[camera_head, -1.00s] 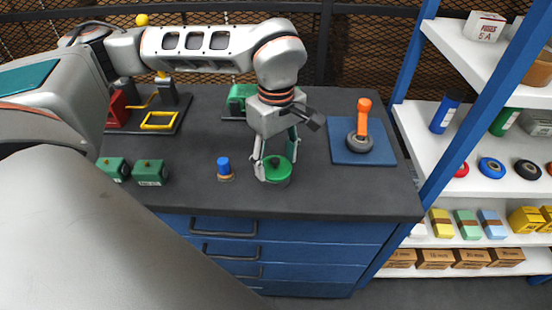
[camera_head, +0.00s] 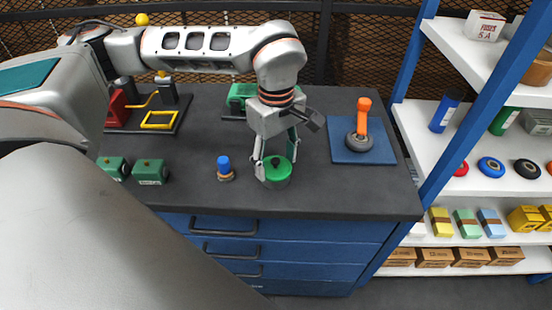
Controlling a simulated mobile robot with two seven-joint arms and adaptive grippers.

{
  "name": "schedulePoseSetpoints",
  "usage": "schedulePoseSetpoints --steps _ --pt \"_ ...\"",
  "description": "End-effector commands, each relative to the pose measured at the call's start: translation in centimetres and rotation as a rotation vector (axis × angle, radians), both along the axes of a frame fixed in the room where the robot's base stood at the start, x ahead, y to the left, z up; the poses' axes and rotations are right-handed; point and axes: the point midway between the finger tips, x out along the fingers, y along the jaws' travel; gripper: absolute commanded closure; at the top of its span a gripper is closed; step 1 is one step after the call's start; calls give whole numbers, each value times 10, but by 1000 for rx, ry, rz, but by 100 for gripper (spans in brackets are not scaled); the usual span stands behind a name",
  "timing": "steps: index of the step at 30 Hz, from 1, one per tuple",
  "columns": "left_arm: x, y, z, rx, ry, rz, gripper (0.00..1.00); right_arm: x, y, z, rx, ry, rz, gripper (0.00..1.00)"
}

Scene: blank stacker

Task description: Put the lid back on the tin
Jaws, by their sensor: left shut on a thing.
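The green round lid (camera_head: 277,171) with a small dark knob sits at the top of the tin (camera_head: 279,185) near the front edge of the workbench. Only a thin strip of the tin's side shows under the lid. The lid looks about level; I cannot tell whether it is fully seated. My left gripper (camera_head: 276,164) comes down from above and behind, with its fingers on both sides of the lid, shut on it. My right gripper is not in view.
A blue-topped peg (camera_head: 225,168) stands left of the tin. Two green boxes (camera_head: 150,171) are farther left. A blue pad (camera_head: 375,147) with an orange handle (camera_head: 364,115) lies to the right. A stocked shelf (camera_head: 465,150) stands beyond the bench (camera_head: 330,196).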

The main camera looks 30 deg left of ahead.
Motion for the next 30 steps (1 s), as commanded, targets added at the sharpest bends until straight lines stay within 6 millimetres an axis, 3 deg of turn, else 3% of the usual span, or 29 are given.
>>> schedulePoseSetpoints --steps 14,15,17,25,27,30 --pt "0 0 0 0 0 1 62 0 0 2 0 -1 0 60" --pt "0 0 0 0 0 1 45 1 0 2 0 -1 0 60" --pt "0 0 0 0 0 1 29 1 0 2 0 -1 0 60" --pt "0 0 0 0 0 1 28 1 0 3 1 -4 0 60" --pt "0 0 0 0 0 1 12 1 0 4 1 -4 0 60" --pt "0 0 0 0 0 1 11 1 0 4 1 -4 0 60"
